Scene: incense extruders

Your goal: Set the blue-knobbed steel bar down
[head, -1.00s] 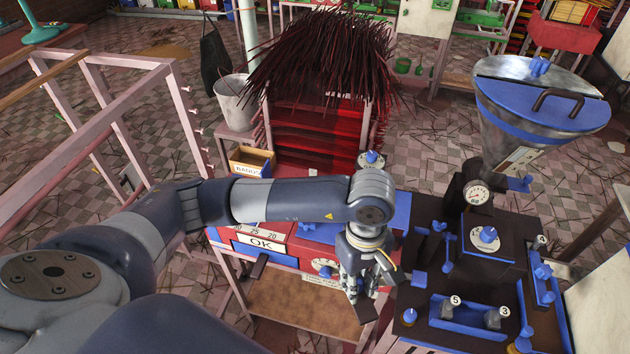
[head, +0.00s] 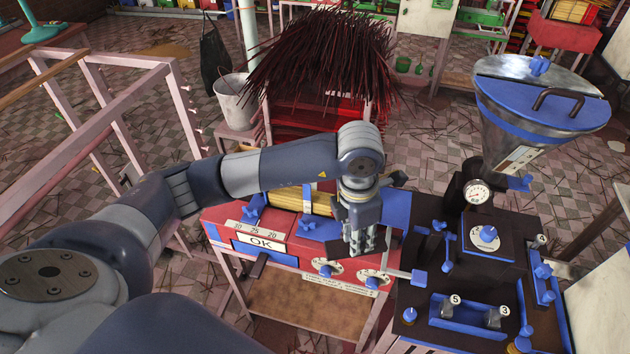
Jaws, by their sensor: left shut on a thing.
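My left gripper (head: 362,248) hangs pointing down over the right end of the red machine (head: 225,222), just left of the dark extruder. Its fingers are closed together. My right gripper is out of view.
The dark extruder (head: 465,275) with its large steel hopper (head: 520,125) stands at right. A tray of numbered weights (head: 468,316) sits on its front. Red machine dials (head: 327,267) lie below the gripper. A wooden shelf (head: 300,306) below is bare. Incense sticks (head: 320,60) are piled behind.

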